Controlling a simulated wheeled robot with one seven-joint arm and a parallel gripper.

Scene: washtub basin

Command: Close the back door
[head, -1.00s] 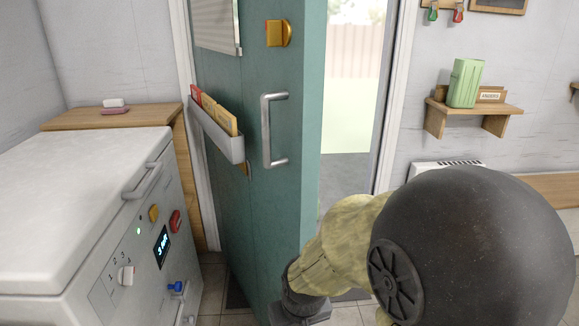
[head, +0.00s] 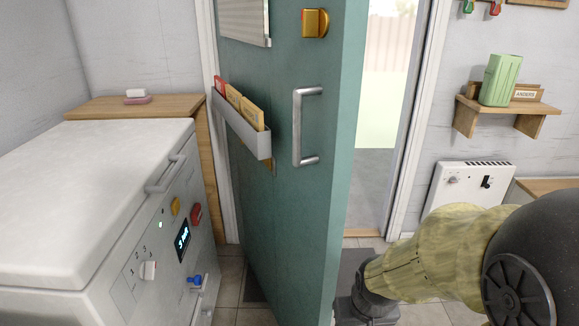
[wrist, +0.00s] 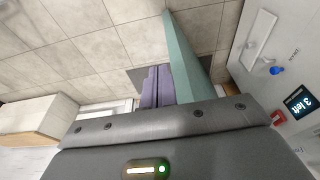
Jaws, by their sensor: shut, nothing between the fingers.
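The back door (head: 275,185) is a teal panel standing ajar in the middle of the head view, with a bright gap to the right of its edge. It has a silver bar handle (head: 298,125), a brass lock (head: 315,22) and a letter rack (head: 241,124). In the wrist view the door (wrist: 190,60) is a teal slab just right of the fingers. My gripper (wrist: 157,72) is shut and empty, low by the door's free edge. I cannot tell if it touches the door. Its fingertips are hidden in the head view.
A white washing machine (head: 90,190) stands left of the door. The doorway opening (head: 378,150) lies behind the door's edge. A white heater (head: 468,190) and a small shelf (head: 510,108) with a green container are on the right wall. Tiled floor (wrist: 110,50) is clear beside my gripper.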

